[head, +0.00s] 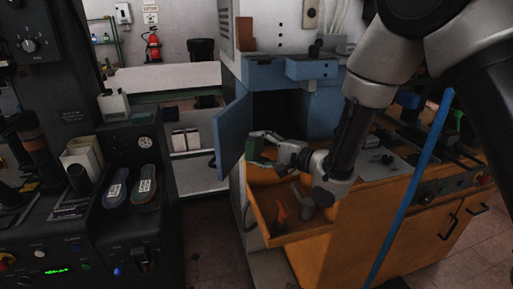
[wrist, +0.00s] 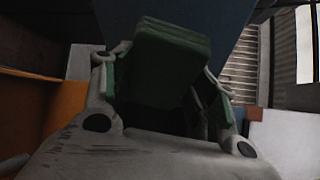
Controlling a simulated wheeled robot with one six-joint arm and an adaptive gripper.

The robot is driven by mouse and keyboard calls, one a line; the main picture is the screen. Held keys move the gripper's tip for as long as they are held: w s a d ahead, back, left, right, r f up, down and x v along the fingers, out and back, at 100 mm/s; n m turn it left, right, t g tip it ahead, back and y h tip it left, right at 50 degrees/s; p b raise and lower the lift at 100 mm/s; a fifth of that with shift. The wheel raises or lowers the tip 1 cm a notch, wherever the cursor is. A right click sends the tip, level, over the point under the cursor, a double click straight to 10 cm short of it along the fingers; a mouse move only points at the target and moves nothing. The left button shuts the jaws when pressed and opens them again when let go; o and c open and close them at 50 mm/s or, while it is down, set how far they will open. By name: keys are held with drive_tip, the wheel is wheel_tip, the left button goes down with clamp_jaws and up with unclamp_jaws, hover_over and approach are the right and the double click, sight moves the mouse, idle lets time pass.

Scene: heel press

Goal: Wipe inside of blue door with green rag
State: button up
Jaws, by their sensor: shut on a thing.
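The blue door (head: 231,135) stands open in the head view, hinged at the left of a blue cabinet (head: 268,75) with a dark opening. My gripper (head: 262,148) is in front of the opening, just right of the door. It is shut on the green rag (head: 258,153), a dark green block-like shape in the head view. In the wrist view the green rag (wrist: 165,62) sits between the fingers of my gripper (wrist: 160,95). A blue surface (wrist: 225,25), likely the door, is behind the rag there. I cannot tell whether the rag touches the door.
An orange workbench (head: 320,240) with an open drawer-like tray (head: 262,200) is below my arm. A blue pole (head: 410,190) stands at the right. A black machine (head: 70,240) with two shoe soles (head: 145,185) is at the left. Open floor (head: 208,235) lies between.

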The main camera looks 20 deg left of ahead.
drive_tip(key=shift+d, duration=1.45)
